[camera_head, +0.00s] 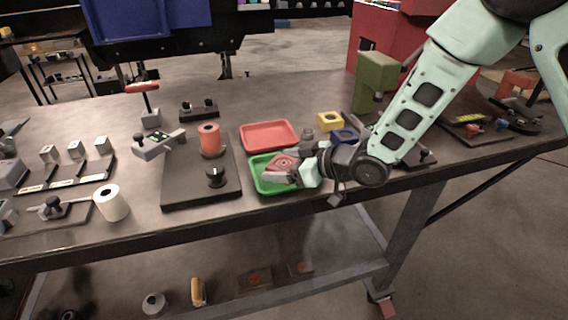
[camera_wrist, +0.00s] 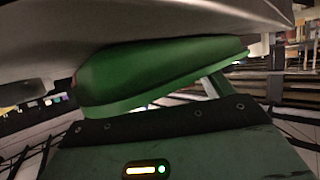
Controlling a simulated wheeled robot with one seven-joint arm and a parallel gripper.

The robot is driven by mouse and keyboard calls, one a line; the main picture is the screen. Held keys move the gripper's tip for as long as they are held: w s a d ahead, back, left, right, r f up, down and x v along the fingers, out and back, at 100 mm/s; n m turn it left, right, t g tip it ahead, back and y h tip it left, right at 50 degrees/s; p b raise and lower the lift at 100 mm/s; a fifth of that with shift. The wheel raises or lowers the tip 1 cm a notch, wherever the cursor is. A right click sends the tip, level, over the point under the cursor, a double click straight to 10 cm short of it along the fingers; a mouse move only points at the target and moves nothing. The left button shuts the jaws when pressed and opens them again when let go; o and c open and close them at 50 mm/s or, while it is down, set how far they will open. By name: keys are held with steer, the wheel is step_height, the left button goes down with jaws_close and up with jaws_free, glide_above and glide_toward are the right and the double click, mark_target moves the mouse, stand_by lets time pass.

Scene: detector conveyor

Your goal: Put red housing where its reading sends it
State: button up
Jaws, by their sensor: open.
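The red housing (camera_head: 283,162) is a small red block in the green tray (camera_head: 258,187) near the table's front edge, in the head view. My gripper (camera_head: 284,177) is open, low at the tray and close beside the housing. It hides part of the housing and the tray's right side. I cannot tell whether it touches the housing. The red tray (camera_head: 268,147) lies empty just behind the green one. In the wrist view a bright green surface (camera_wrist: 150,75) fills the middle, and the housing cannot be made out.
A yellow block (camera_head: 330,121) and a blue block (camera_head: 344,135) sit right of the trays. An olive-green upright device (camera_head: 376,80) stands behind my arm. A dark board with an orange spool (camera_head: 209,140) and a black knob (camera_head: 215,176) lies to the left.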

steer(key=b+v, duration=0.1)
steer(key=v, duration=1.1)
steer(key=shift+r, duration=0.1)
steer(key=shift+s+a+h, duration=0.1)
steer(key=shift+a+h, duration=0.05)
steer(key=shift+h, duration=0.45)
steer(key=shift+s+m+h, duration=0.25)
steer(key=shift+m+h, duration=0.05)
steer(key=shift+h, duration=0.5)
steer(key=s+d+r+m+g+h, duration=0.1)
steer(key=s+d+m+g+h, duration=0.1)
steer(key=s, duration=1)
steer(key=s+d+r+m+g+h, duration=0.2)
steer(key=s+g+h, duration=0.2)
steer(key=s, duration=0.8)
steer(key=shift+s+d+g+h, duration=0.15)
steer(key=shift+s+g+h, duration=0.2)
steer(key=shift+h, duration=0.85)
